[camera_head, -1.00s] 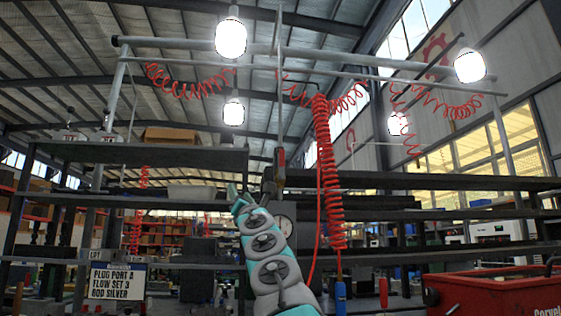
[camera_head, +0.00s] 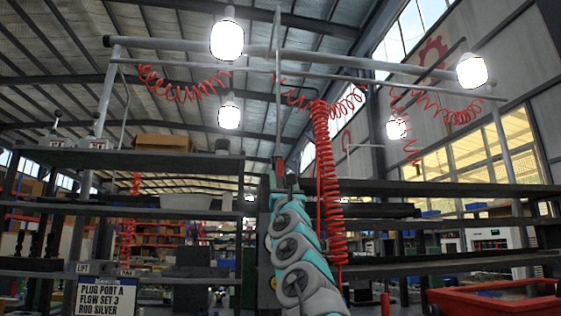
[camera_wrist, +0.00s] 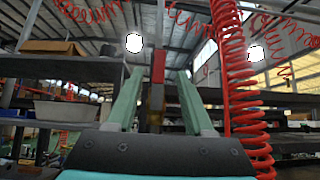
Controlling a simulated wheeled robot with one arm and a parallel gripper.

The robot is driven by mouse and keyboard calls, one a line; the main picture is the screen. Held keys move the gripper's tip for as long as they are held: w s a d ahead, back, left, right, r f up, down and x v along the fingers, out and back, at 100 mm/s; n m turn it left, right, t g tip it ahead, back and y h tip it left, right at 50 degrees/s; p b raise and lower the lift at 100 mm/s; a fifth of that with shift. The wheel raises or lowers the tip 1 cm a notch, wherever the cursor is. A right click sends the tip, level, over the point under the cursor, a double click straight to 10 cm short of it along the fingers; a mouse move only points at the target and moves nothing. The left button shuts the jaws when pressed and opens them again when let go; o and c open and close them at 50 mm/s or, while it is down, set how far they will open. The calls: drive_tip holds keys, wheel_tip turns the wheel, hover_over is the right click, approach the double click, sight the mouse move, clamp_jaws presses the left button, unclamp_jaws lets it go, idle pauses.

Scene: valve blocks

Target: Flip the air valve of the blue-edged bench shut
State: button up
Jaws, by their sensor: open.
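The air valve's red lever (camera_wrist: 158,66) stands upright in the wrist view, above a brass-coloured body (camera_wrist: 155,98). The red lever also shows small in the head view (camera_head: 279,164), low on a thin grey post. My gripper (camera_wrist: 159,74) is open, with one pale green finger on each side of the valve. I cannot tell whether either finger touches it. In the head view my arm and gripper (camera_head: 285,182) hide the lower part of the valve. I cannot make out a blue edge on the bench.
A red coiled hose (camera_head: 328,190) hangs close to the right of my gripper. Dark shelves (camera_head: 440,190) run behind on both sides. A sign (camera_head: 105,298) stands at lower left, and a red bin (camera_head: 495,298) at lower right.

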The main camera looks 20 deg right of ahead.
sight(280, 167)
drive_tip(key=p+x, duration=0.3)
drive_tip(key=x, duration=0.1)
drive_tip(key=shift+s+r+p, duration=0.1)
drive_tip(key=shift+r+p, duration=0.1)
drive_tip(key=shift+p, duration=0.1)
drive_tip(key=shift+w+r+p, duration=0.15)
drive_tip(key=shift+w+p, duration=0.2)
clamp_jaws()
idle(1.0)
